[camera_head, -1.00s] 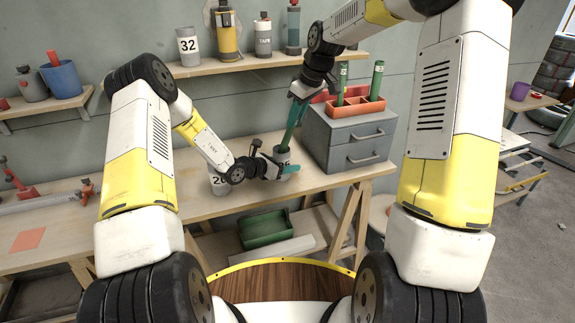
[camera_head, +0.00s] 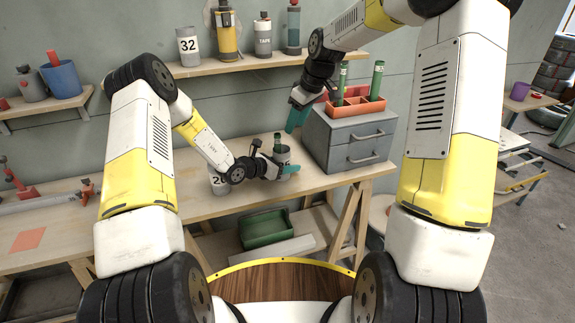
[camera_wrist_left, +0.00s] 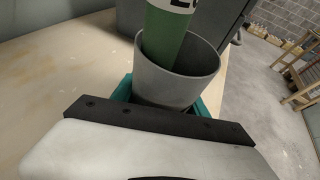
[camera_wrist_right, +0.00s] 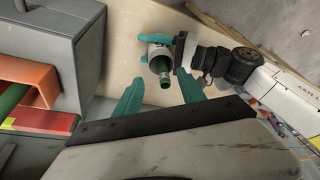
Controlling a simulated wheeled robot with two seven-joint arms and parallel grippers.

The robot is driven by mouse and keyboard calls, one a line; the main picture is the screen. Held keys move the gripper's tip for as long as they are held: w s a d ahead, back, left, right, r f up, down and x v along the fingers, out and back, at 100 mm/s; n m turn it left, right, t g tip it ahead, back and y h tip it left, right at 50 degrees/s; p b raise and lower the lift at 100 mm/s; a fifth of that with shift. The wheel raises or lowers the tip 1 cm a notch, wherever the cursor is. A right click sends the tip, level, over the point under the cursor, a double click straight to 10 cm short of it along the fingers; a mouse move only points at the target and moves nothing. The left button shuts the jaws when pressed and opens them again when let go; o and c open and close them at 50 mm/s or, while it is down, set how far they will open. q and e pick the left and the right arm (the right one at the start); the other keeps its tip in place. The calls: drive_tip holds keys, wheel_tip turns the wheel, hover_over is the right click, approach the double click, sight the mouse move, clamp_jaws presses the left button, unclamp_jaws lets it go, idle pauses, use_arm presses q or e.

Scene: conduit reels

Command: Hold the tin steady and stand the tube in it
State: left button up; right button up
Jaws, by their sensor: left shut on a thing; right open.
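The grey tin (camera_head: 283,155) stands on the workbench, and my left gripper (camera_head: 284,172) is shut around it. In the left wrist view the tin (camera_wrist_left: 178,78) sits between the teal fingers. The green tube (camera_head: 278,140) stands inside the tin, its top above the rim. The tube (camera_wrist_left: 165,35) has a white label with dark marks and leans against the rim. Its lower end is hidden inside the tin. My right gripper (camera_head: 297,118) is open and empty, above and apart from the tube. The right wrist view shows the tube (camera_wrist_right: 164,74) beyond its spread fingers.
A grey drawer cabinet (camera_head: 352,150) stands just right of the tin, carrying an orange tray (camera_head: 362,106) with green tubes. Another tin (camera_head: 217,183) marked 20 stands left, near my left wrist. A shelf (camera_head: 240,64) with cans runs above. The bench front is mostly clear.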

drive_tip(key=v, duration=1.1)
drive_tip(key=shift+r, duration=0.15)
use_arm(q)
drive_tip(key=o, duration=1.5)
drive_tip(key=shift+c, duration=0.2)
